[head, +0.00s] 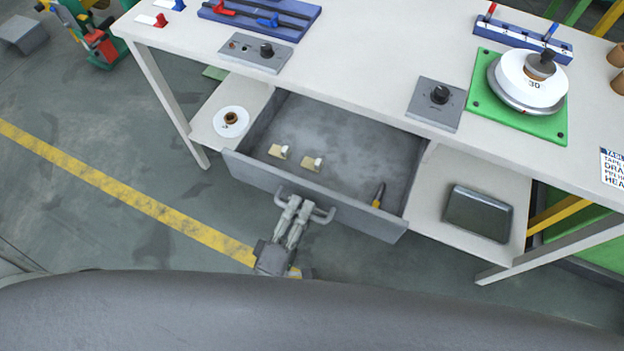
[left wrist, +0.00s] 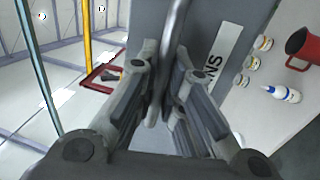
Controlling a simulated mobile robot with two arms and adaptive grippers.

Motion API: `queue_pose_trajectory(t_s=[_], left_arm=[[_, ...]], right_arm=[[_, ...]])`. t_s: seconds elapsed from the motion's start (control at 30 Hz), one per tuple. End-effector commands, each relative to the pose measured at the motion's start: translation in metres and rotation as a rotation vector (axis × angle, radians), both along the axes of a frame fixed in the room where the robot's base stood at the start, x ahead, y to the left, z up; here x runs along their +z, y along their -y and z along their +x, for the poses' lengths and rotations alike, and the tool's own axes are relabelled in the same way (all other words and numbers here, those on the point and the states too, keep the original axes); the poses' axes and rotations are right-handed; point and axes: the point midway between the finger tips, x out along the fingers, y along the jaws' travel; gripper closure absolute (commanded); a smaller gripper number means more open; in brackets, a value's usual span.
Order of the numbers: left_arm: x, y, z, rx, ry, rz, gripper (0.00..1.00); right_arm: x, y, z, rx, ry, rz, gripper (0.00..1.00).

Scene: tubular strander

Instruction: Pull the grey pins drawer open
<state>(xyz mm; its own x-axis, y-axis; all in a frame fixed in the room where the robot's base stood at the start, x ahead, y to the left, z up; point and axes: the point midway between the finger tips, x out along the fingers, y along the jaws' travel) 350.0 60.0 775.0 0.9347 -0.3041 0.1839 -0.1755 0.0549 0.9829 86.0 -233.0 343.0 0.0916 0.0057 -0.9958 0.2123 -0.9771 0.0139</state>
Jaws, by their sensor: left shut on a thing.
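The grey drawer (head: 308,190) hangs under the white workbench and stands well open, its inside showing from above. Two small cream pieces and a small yellow-and-dark tool lie in it. My left gripper (head: 294,206) is shut on the bar handle (head: 322,216) at the drawer's front. In the left wrist view the handle bar (left wrist: 175,50) runs between the fingers (left wrist: 165,95). A label ending in "NS" (left wrist: 217,58) is on the grey drawer front beside the fingers, partly hidden. My right gripper is not in either view.
The white workbench (head: 360,75) carries control boxes, a blue rack and a green plate with a white disc (head: 532,82). A lower shelf holds a spool (head: 231,122) at left and a grey box (head: 477,213) at right. Floor in front is open.

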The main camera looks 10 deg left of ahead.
Motion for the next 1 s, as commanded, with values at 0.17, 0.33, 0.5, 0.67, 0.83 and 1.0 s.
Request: queue_pose_trajectory(t_s=[0.17,0.33,0.5,0.67,0.83,1.0], left_arm=[[-0.001,-0.008,-0.026,-0.002,-0.004,0.002,1.0],[-0.001,-0.013,-0.038,-0.001,-0.002,0.002,1.0],[-0.001,-0.014,-0.042,0.0,-0.001,0.001,1.0],[-0.001,-0.014,-0.042,0.0,-0.001,0.001,1.0],[-0.001,-0.014,-0.042,0.0,-0.001,0.001,0.88],[-0.001,-0.014,-0.042,0.0,0.0,0.001,0.68]], right_arm=[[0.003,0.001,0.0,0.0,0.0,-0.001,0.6],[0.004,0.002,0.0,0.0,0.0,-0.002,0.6],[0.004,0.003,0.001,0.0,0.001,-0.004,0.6],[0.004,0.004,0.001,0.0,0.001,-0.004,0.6],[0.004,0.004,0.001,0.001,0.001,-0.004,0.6],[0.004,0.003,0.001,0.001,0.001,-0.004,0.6]])
